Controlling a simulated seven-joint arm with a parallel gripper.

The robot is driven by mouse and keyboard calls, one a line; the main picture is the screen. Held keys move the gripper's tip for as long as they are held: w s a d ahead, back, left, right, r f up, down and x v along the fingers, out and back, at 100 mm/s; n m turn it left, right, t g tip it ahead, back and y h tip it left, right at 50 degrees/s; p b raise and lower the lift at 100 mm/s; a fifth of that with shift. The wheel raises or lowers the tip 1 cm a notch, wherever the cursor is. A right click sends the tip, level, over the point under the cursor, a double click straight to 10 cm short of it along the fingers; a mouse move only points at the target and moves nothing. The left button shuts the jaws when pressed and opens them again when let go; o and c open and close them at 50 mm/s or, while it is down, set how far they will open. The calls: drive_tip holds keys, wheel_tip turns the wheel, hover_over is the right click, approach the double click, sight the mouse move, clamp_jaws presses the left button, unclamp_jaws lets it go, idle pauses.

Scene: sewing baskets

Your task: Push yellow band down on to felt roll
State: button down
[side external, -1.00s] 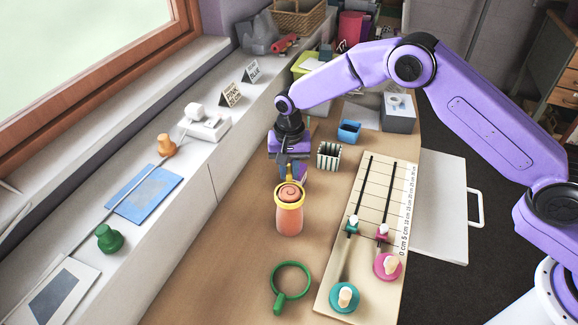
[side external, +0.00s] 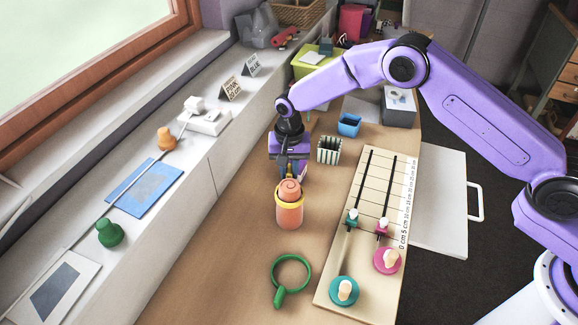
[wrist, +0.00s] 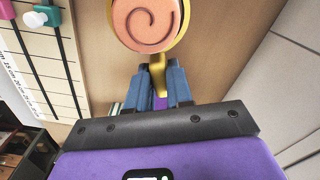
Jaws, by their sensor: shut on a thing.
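The felt roll (side external: 289,217) is an orange-pink cylinder standing upright on the wooden table. Its spiral top end shows in the wrist view (wrist: 145,22). The yellow band (side external: 289,207) is around the roll's upper part, with the roll's top sticking out above it. It looks about level. In the wrist view the band (wrist: 183,36) shows along the right and lower edge of the roll, with a yellow tab toward me. My gripper (side external: 290,175) is behind the roll, its blue-grey fingers shut on the tab. The band's far side is hidden in the side view.
A green hoop with a handle (side external: 291,271) lies in front of the roll. A ruled slider board (side external: 335,235) with teal and pink knobs is to the right. A striped cup (side external: 329,150) and a blue box (side external: 349,125) stand behind. Bare table lies left of the roll.

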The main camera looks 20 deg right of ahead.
drive_tip(key=shift+f, duration=0.95)
drive_tip(key=c, duration=0.9)
unclamp_jaws()
drive_tip(key=shift+c, duration=0.2)
drive_tip(key=shift+r, duration=0.1)
wheel_tip(320, 180, up, 17)
drive_tip(key=shift+r, duration=0.15)
